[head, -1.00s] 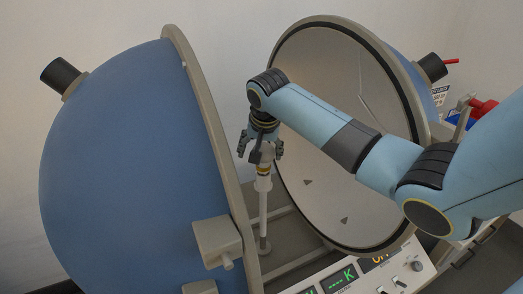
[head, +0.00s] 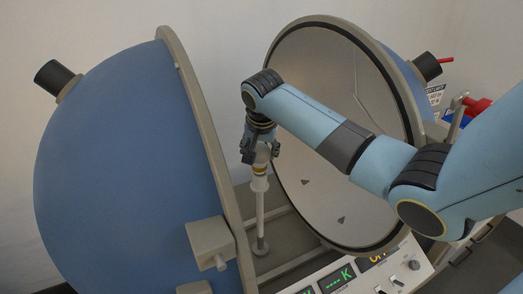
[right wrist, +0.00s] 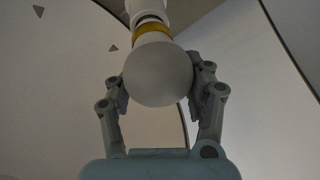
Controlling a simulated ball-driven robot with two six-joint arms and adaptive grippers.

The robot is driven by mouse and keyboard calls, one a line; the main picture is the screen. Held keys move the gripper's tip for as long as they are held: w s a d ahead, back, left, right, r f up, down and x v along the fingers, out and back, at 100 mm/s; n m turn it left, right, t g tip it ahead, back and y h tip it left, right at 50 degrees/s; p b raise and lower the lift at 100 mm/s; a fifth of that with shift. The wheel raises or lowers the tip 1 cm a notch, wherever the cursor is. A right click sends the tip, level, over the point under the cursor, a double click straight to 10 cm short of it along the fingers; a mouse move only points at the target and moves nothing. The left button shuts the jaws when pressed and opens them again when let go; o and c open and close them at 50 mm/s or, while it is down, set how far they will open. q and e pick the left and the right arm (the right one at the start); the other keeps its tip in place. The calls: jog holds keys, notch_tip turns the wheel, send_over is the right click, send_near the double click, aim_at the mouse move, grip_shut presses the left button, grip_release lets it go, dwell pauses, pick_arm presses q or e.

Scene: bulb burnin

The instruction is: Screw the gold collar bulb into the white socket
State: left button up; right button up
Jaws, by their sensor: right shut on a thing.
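The bulb (right wrist: 158,75) is a frosted white globe with a gold collar (right wrist: 152,30). My right gripper (right wrist: 160,82) is shut on the globe, one finger on each side. In the head view my right gripper (head: 261,153) points down over the post, with the gold collar (head: 260,170) just below its fingers. The white socket (head: 259,184) tops a thin upright post, directly under the collar and in line with it. In the right wrist view the socket (right wrist: 148,6) is partly cut off at the top edge. How deep the bulb sits in it I cannot tell. My left gripper is out of view.
A big blue hemisphere (head: 125,170) stands close on the left, and an open hemisphere with a pale inner face (head: 320,130) on the right. The post stands in the gap between them. A control panel (head: 385,275) with displays and switches lies in front.

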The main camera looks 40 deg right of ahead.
aim_at(259, 162)
jog(key=m, duration=0.2)
jog(key=m+g, duration=0.1)
jog(key=m, duration=0.1)
jog(key=m+g+h, duration=0.1)
jog(key=m, duration=0.1)
jog(key=shift+a+r, duration=0.1)
jog(key=shift+a, duration=0.3)
jog(key=shift+o, duration=0.2)
jog(key=m+g, duration=0.1)
jog(key=m, duration=0.3)
jog(key=m+g, duration=0.1)
jog(key=m, duration=0.1)
jog(key=shift+s+a+g+h, duration=0.1)
jog(key=shift+s+g+h, duration=0.2)
jog(key=shift+s, duration=0.05)
jog(key=m+g, duration=0.1)
jog(key=m, duration=0.2)
jog(key=m+g+y, duration=0.1)
jog(key=m, duration=0.2)
jog(key=shift+s+a+b, duration=0.2)
jog(key=shift+b, duration=0.2)
jog(key=m, duration=0.2)
jog(key=m+g+y, duration=0.1)
jog(key=shift+s+a+m, duration=0.1)
jog(key=shift+s+m, duration=0.15)
jog(key=shift+m, duration=0.15)
jog(key=o, duration=1)
jog(key=shift+o, duration=0.4)
jog(key=shift+s, duration=0.1)
